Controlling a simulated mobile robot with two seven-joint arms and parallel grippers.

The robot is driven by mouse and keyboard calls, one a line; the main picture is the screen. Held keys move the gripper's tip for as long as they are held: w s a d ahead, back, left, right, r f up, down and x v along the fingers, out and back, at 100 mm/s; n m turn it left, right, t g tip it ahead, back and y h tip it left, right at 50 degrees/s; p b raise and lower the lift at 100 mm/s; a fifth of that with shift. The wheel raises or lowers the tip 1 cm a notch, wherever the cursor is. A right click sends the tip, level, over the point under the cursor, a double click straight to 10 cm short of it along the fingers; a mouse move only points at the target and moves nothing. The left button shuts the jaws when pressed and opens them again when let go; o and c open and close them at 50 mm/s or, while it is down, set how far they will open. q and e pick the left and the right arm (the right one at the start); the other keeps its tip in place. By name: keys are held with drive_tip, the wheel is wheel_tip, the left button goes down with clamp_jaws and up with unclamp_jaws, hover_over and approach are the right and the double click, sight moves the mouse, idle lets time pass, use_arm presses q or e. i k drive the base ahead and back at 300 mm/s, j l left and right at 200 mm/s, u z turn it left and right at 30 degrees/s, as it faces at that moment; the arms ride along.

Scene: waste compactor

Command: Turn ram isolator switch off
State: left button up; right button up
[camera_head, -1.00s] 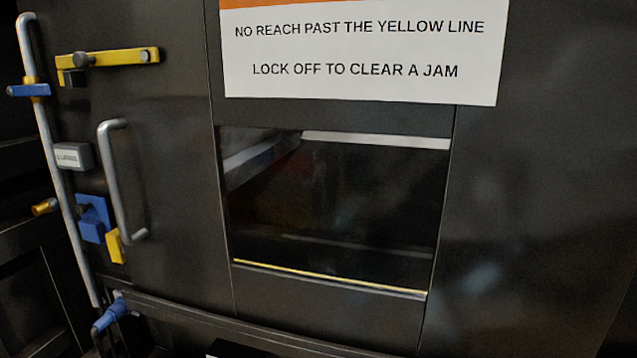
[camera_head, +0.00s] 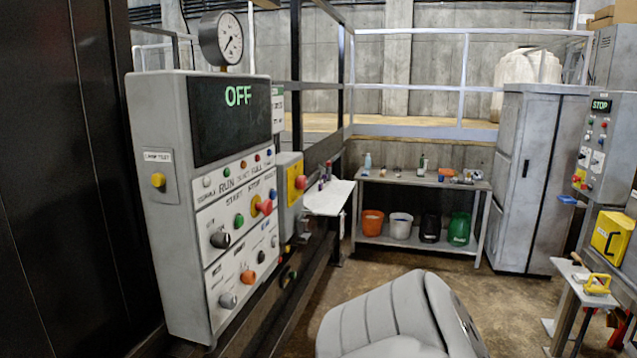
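A grey control panel (camera_head: 215,200) stands at the left with a dark display reading OFF (camera_head: 238,96). Below the display are lamps, buttons and dark rotary knobs, one of them a black knob (camera_head: 220,240). A red mushroom knob on yellow (camera_head: 264,207) sits at its right side. Just right of the panel, a smaller grey box (camera_head: 289,190) carries a yellow plate with a red knob (camera_head: 301,182). No readable label marks any of these as the ram isolator switch. Neither gripper shows; a grey rounded arm part of mine is at the bottom centre.
A pressure gauge (camera_head: 222,39) tops the panel. A workbench (camera_head: 425,180) with buckets below stands at the back, beside a grey cabinet (camera_head: 540,175). Another panel reading STOP (camera_head: 612,145) and a small table (camera_head: 585,290) are at the right. The middle floor is open.

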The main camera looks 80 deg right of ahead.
sight(300, 182)
drive_tip(key=z, duration=2.4)
